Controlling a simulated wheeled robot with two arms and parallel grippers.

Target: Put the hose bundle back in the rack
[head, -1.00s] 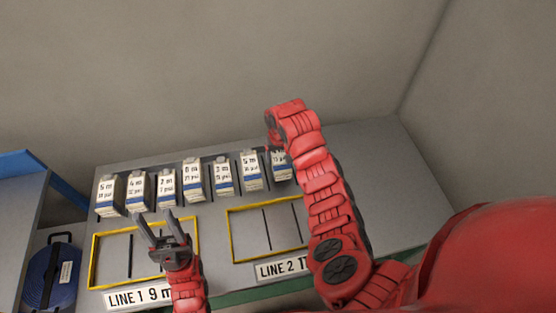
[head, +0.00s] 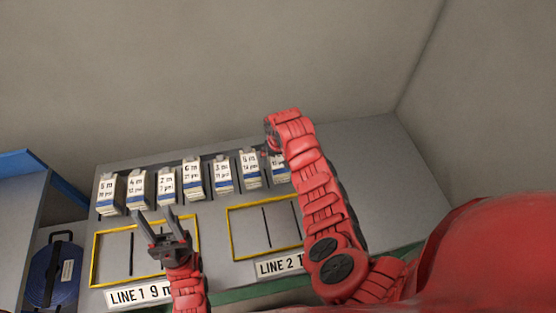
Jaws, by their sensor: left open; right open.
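Several upright white-and-blue packs with length labels stand in a row along the back of the grey table, among them a 5 m pack (head: 107,195), a 6 m pack (head: 192,180) and a 3 m pack (head: 222,174). I cannot tell which one the task means. The rightmost pack (head: 279,170) is partly covered by my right arm. Thin dark slots show between the packs. My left gripper (head: 153,212) is open and empty over the left yellow frame (head: 95,262), in front of the packs. My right gripper is hidden behind my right arm, near the right end of the row.
A right yellow frame (head: 231,235) lies beside the left one. Plates read LINE 1 9 m (head: 135,296) and LINE 2 (head: 279,266). The table's right side is clear.

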